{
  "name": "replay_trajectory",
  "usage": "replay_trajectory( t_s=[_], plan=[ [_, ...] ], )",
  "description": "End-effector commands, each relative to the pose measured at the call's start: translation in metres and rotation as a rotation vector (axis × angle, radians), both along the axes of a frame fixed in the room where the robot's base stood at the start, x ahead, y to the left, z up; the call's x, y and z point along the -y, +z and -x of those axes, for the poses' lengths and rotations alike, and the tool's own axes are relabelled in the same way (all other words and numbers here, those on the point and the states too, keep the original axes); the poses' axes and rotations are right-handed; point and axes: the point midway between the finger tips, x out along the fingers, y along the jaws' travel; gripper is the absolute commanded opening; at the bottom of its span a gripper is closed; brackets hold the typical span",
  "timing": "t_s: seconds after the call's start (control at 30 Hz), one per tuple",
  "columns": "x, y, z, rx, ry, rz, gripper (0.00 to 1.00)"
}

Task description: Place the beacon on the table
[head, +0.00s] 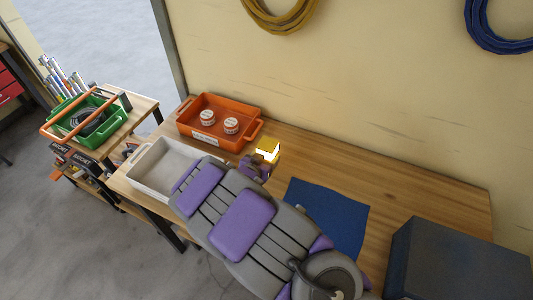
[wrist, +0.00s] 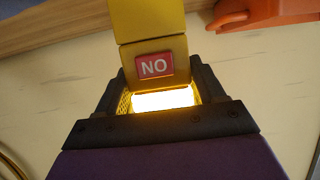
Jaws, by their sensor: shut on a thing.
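The beacon (head: 268,148) is a yellow block with a bright glowing part. In the wrist view the beacon (wrist: 152,45) shows a red label reading "NO", and the glow is between the jaws. My gripper (head: 258,165) is shut on the beacon, and its dark jaws (wrist: 155,108) flank the lit part in the wrist view. The wooden table (head: 400,175) runs along the wall under my arm. The beacon appears over the table, just right of the orange tray; I cannot tell its height above the wood. My arm hides part of the table.
On the table are an orange tray (head: 243,107) with two white round tins (head: 231,125), an empty-looking white tray (head: 150,190), a blue mat (head: 340,205) and a dark grey box (head: 455,265). Bare wood lies behind the mat. A side shelf (head: 140,112) holds a green crate (head: 98,128).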

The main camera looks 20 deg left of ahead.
Motion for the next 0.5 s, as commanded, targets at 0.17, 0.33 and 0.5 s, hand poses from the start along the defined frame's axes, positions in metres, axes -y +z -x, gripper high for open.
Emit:
replay_trajectory(
  t_s=[0.17,0.33,0.5],
  plan=[
    [-0.012,-0.003,-0.034,0.002,-0.002,-0.004,0.07],
    [-0.017,-0.004,-0.049,0.002,0.000,-0.002,0.07],
    [-0.017,-0.009,-0.052,0.002,0.000,0.000,0.07]
  ],
)
